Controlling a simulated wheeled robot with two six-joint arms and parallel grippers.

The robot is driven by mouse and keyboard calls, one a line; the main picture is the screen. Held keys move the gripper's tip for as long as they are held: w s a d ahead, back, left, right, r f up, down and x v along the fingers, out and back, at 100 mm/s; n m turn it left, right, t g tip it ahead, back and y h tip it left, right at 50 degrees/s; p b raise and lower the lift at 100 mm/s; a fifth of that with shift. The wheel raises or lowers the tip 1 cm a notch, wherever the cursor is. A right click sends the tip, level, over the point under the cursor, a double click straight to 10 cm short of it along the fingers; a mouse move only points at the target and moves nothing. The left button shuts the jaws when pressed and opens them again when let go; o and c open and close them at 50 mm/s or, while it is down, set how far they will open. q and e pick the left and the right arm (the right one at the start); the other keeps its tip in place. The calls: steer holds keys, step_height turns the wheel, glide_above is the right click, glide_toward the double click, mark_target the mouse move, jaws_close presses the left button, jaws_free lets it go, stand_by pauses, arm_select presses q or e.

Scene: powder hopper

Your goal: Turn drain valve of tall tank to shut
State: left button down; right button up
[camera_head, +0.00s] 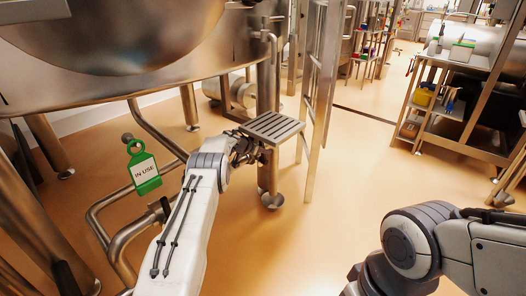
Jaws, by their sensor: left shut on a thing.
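The large steel tank (120,45) fills the upper left of the head view, its rounded underside standing on metal legs. My left gripper (256,152) is beside a tank leg, next to a slatted step. It is shut on a small part that seems to be the drain valve handle. The jaws and my own wrist hide most of that part, so its angle cannot be told. My right arm shows at the bottom right, but its gripper is outside the picture.
A green "IN USE" tag (144,170) hangs from bent steel pipes (103,210) left of my left arm. The slatted metal step (272,127) and ladder rails (322,90) stand close by the gripper. A shelved cart (440,105) stands at the right. The middle floor is clear.

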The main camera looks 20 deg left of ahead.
stand_by(0.3)
arm_select(q)
steer(key=c, duration=0.7)
jaws_free()
steer(key=shift+r, duration=0.1)
steer(key=shift+s+a+r+p, duration=0.1)
steer(key=shift+s+r+p, duration=0.1)
steer(key=shift+p, duration=0.1)
steer(key=p+v, duration=0.3)
steer(key=v, duration=0.6)
steer(key=shift+s, duration=0.3)
steer(key=shift+a+r, duration=0.15)
